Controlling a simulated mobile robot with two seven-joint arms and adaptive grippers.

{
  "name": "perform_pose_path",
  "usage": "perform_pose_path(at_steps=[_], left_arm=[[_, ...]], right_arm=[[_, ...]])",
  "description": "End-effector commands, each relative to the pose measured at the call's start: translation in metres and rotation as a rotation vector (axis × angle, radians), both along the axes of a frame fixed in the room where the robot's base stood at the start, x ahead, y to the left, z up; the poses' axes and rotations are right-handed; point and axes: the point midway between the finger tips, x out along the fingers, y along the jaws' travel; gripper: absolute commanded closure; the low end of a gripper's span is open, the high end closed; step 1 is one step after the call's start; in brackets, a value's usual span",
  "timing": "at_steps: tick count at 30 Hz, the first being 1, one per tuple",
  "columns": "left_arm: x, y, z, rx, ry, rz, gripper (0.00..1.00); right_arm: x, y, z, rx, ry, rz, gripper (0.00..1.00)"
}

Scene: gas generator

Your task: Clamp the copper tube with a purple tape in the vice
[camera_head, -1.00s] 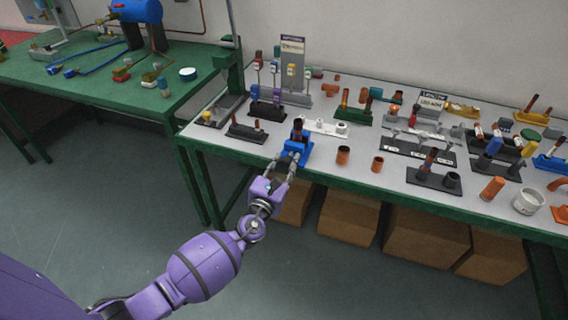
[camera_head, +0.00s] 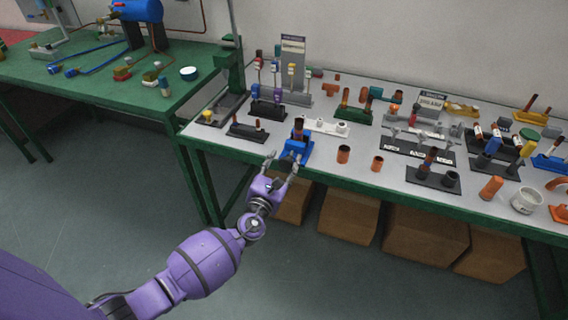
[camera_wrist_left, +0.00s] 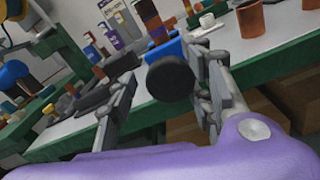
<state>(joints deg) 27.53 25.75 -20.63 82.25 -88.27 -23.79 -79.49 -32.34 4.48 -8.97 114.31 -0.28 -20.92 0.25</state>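A small blue vice (camera_head: 298,151) stands at the front edge of the workbench. I cannot tell whether the fingers touch the knob. A purple piece (camera_head: 278,91) stands on a dark rack behind. My right gripper is not in view.
The grey workbench (camera_head: 215,142) is crowded with racks and fittings. Two loose copper cups (camera_head: 343,154) (camera_head: 377,163) stand right of the vice. A white holder (camera_head: 326,127) is behind it. Cardboard boxes (camera_head: 350,217) sit below. A green table (camera_head: 110,87) is at left.

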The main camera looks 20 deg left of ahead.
Motion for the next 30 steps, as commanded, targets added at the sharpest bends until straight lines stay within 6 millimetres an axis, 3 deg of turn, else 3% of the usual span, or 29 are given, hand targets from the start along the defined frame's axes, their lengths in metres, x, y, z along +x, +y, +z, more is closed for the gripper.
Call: perform_pose_path(at_steps=[10,21,30], left_arm=[[-0.013,-0.001,-0.002,-0.002,0.004,-0.004,0.53],[-0.088,0.003,-0.002,0.000,0.004,-0.002,0.53],[-0.120,0.004,-0.001,-0.001,0.001,0.000,0.53]], right_arm=[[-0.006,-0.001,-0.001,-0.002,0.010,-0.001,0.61],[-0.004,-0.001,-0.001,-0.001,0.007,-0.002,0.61],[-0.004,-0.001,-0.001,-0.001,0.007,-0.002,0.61]])
